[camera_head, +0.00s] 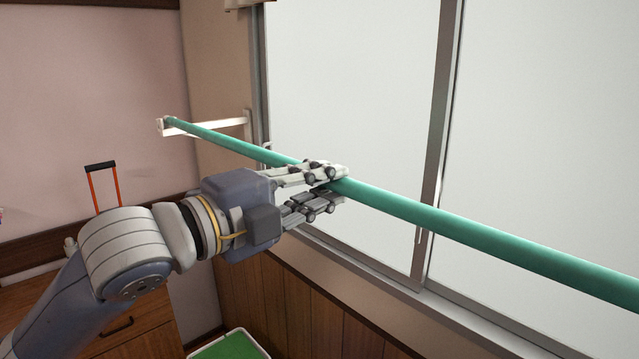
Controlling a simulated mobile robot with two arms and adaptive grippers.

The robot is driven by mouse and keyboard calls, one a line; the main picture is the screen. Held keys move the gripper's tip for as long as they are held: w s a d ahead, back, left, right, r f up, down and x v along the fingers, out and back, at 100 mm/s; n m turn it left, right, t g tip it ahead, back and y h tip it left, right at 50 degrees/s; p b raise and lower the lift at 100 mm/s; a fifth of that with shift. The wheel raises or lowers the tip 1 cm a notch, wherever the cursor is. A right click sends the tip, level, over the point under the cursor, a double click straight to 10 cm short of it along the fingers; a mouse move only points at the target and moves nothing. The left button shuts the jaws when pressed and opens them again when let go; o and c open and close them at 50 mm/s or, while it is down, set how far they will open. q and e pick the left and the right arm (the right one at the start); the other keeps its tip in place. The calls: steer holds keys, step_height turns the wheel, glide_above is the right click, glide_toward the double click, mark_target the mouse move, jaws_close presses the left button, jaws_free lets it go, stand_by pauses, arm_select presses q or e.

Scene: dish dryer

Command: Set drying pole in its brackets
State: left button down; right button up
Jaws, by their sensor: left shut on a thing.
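A long green drying pole (430,215) runs from the upper left to the right edge of the view, in front of the window. My left gripper (340,185) is shut on the pole near the picture's middle, with fingers above and below it. The pole's far left end lies at the tip of a white wall bracket (208,126); I cannot tell whether it rests in it. The pole's right end is out of view, and no second bracket shows. My right gripper is not in view.
A sliding window (360,90) with a metal frame and sill (455,318) stands behind the pole. A wooden drawer cabinet (130,335) is at the lower left, near an orange-and-black handle (104,188). A white-rimmed green container (228,346) sits on the floor below.

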arm_select(q)
steer(key=shift+f, duration=0.4)
stand_by(0.5)
steer(key=c, duration=1.4)
jaws_free()
steer(key=shift+c, duration=0.2)
steer(key=shift+o, duration=0.4)
steer(key=v, duration=0.7)
steer(key=shift+s, duration=0.25)
steer(key=shift+a, duration=0.15)
